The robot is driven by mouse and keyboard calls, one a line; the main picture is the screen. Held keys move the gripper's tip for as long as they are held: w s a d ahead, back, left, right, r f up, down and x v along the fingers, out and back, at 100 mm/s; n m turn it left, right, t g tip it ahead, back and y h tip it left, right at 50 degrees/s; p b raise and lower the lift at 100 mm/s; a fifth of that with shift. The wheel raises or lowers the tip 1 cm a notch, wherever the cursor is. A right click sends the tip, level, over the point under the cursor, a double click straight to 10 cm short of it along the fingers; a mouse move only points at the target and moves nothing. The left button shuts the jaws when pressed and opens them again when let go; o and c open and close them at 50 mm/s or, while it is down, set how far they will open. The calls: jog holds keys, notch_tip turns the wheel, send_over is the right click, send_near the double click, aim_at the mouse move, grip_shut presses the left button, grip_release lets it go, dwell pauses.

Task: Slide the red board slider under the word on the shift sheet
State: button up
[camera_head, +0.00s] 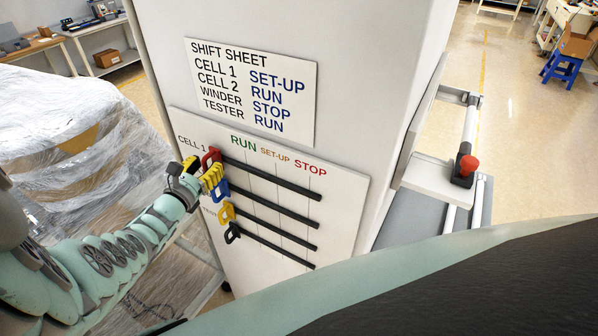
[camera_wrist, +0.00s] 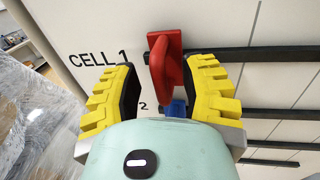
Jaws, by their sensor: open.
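The red slider (camera_head: 211,155) sits at the left end of the top track, beside the CELL 1 label and left of the RUN heading. It also shows in the wrist view (camera_wrist: 163,62). My gripper (camera_head: 201,169) is open, its yellow fingers on either side of the red handle in the wrist view (camera_wrist: 160,68). Gaps show on both sides; whether a finger touches the slider cannot be told. The shift sheet (camera_head: 252,90) on the panel above reads CELL 1 SET-UP. The slider board (camera_head: 345,200) has headings RUN, SET-UP and STOP, left to right.
Blue (camera_head: 221,189), yellow (camera_head: 226,211) and black (camera_head: 232,232) sliders sit at the left ends of the lower tracks. The blue one is close under my gripper. The top track (camera_head: 275,180) is clear to the right. A wrapped pallet (camera_head: 75,150) stands left.

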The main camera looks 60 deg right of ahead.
jog(key=shift+c, duration=0.2)
grip_shut()
dwell(0.4)
